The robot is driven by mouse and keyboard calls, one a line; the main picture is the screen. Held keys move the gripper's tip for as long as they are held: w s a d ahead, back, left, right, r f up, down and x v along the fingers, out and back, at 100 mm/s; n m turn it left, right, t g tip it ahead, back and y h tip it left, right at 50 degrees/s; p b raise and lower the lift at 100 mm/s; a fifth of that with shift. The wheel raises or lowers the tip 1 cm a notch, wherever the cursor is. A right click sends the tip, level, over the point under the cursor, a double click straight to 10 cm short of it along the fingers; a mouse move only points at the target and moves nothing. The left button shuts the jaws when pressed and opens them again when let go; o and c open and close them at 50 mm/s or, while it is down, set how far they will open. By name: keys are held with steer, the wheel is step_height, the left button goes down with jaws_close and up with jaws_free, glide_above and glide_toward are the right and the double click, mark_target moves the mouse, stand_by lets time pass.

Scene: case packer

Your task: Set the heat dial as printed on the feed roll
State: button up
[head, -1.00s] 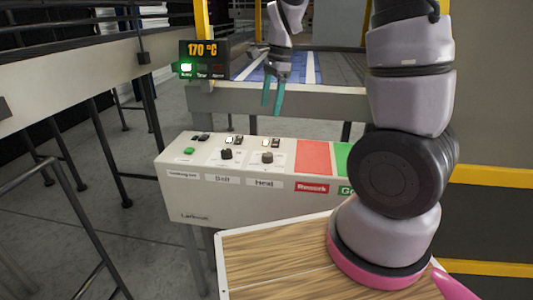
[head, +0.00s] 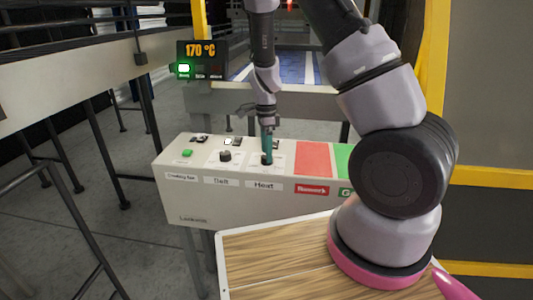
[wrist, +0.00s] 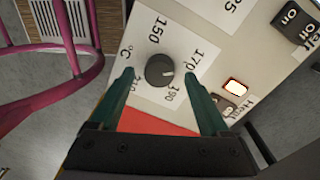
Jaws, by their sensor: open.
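The heat dial (wrist: 160,70) is a dark round knob on a white printed scale in the wrist view. Its pale mark points right, towards the 170 print. Figures 150 and 170 read clearly; others are partly covered. My gripper (wrist: 160,76) is open, with one green finger on each side of the dial and a visible gap to it. In the head view my gripper (head: 267,150) points down at the dial above the Heat label (head: 264,185) and mostly hides it. The display (head: 200,50) reads 170 °C. I cannot identify the feed roll in these views.
Red (head: 313,160) and green patches lie right of the heat dial. A wooden top (head: 285,255) is in front.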

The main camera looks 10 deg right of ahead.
steer(key=shift+f, duration=0.65)
jaws_close()
